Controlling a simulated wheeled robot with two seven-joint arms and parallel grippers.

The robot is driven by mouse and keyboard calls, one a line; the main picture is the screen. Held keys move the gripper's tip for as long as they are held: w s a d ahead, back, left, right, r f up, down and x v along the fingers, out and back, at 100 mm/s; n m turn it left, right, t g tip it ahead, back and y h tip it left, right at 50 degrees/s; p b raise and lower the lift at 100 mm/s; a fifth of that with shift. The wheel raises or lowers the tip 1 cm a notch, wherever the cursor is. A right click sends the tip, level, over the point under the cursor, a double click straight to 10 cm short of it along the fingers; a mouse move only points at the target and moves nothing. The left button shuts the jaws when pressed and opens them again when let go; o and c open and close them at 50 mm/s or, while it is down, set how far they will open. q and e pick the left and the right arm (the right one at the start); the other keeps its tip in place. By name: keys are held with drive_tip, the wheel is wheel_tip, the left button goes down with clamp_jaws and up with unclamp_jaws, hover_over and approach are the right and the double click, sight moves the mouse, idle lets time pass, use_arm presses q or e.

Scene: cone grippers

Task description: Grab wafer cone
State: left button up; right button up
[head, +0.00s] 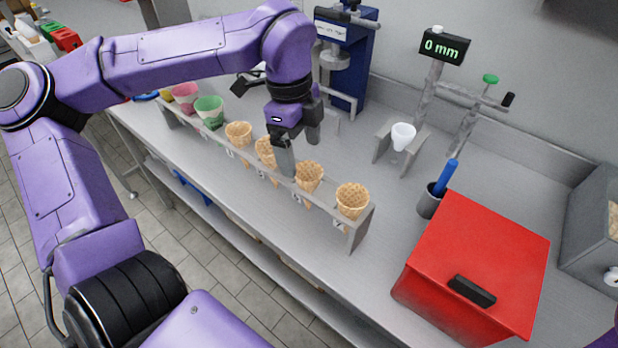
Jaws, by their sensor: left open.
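Several wafer cones stand upright in a row in a metal rack (359,232) on the counter. The rightmost wafer cone (352,199) is at the rack's right end. Another wafer cone (309,175) stands to its left, and a further one (238,134) stands farther left. My left gripper (296,155) is open and points down over the rack. One finger is in front of the row, between a partly hidden wafer cone (264,152) and the cone to its right; the other finger is behind the row. I cannot tell whether it touches a cone. My right gripper is not in view.
Green and pink paper cups (209,111) sit at the rack's left end. A red box (476,262) with a black handle stands at the right. A holder with a white cup (402,136), a blue machine (352,60) and a display (444,46) stand behind. Counter in front of the rack is clear.

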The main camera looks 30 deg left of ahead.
sight(308, 170)
use_arm(q)
drive_tip(key=shift+w+d+f+p, duration=0.1)
drive_tip(key=shift+d+f+p, duration=0.2)
drive_tip(key=shift+f, duration=0.85)
drive_tip(key=shift+d+f+p, duration=0.1)
drive_tip(key=shift+d+f, duration=0.25)
drive_tip(key=shift+f, duration=0.8)
drive_tip(key=c, duration=0.8)
drive_tip(key=shift+r, duration=0.15)
